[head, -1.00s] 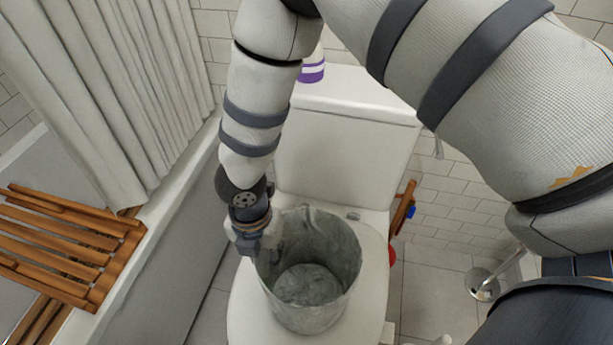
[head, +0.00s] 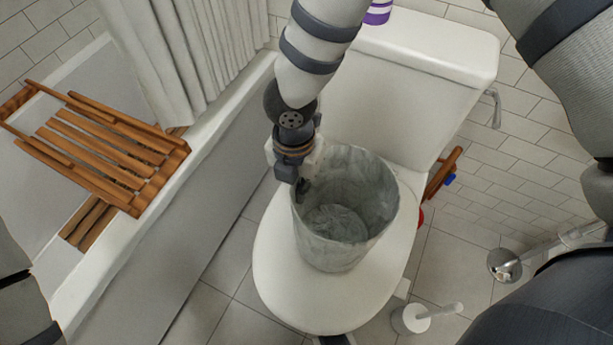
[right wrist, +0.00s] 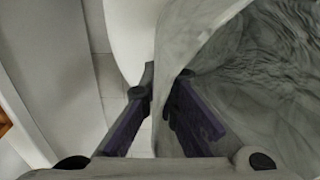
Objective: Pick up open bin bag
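The open bin bag (head: 338,250) is grey, crumpled and shaped like a bucket, with its wide mouth facing up. In the head view it is over the white toilet lid (head: 275,265); I cannot tell whether its base touches the lid. My right gripper (head: 296,178) is at the left part of its rim. In the right wrist view the right gripper's fingers (right wrist: 163,90) are close together around the bag wall (right wrist: 235,75), one finger inside and one outside. The gripper looks shut on the wall. My left gripper is not in view.
The toilet tank (head: 400,95) stands behind the bag. A bathtub with a wooden slatted rack (head: 100,150) and a curtain (head: 185,50) is at the left. A toilet brush (head: 425,315) and a metal holder (head: 503,265) stand on the tiled floor at the right.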

